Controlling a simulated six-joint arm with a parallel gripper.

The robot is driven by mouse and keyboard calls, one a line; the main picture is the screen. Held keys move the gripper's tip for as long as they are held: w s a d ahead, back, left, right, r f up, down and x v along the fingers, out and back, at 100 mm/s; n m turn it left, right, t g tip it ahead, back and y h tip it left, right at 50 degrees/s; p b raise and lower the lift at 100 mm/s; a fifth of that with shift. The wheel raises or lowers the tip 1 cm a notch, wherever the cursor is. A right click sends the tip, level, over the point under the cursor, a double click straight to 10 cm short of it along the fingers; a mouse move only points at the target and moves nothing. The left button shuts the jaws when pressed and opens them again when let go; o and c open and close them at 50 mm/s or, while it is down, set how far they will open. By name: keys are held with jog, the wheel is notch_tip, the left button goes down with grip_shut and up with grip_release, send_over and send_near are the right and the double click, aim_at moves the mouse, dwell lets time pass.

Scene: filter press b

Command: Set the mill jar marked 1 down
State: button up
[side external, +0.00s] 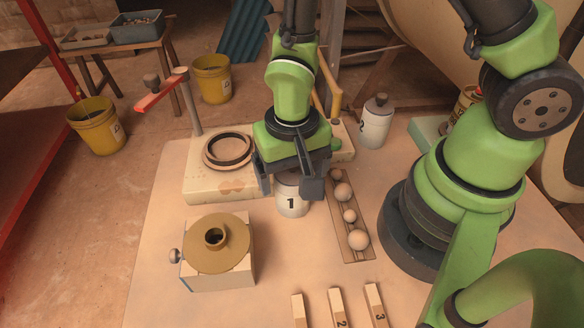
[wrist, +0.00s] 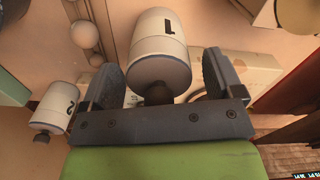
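The mill jar marked 1 (side external: 291,204) is a white cylinder with a dark knob on its lid. It appears to stand upright on the pale table top (side external: 165,235), between the stone block and the ball rack. My gripper (side external: 291,192) points down over it, one finger on each side. In the wrist view the jar (wrist: 160,38) lies between the fingers of my gripper (wrist: 162,68), with a visible gap on each side, so the gripper looks open. In the side view the gripper hides the jar's lid and upper part.
A rack with several balls (side external: 349,215) is close on the jar's right. A stone block with a dark ring (side external: 228,150) is behind left. A box with a brass flange (side external: 215,245) is front left. Jar 2 (side external: 375,125) stands behind right. Numbered bars (side external: 339,308) lie in front.

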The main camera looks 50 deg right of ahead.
notch_tip(320, 180, up, 12)
jog(key=shift+r, duration=0.25)
jog(key=s+d+r+n+t+y, duration=0.1)
jog(key=s+d+r+t, duration=0.2)
jog(key=r, duration=0.3)
jog(key=s+d+r+n+t+y, duration=0.1)
jog(key=s+d+r+t, duration=0.2)
jog(key=r, duration=0.3)
jog(key=shift+s+d+r+t, duration=0.2)
jog(key=shift+s+t, duration=0.4)
jog(key=shift+s, duration=0.2)
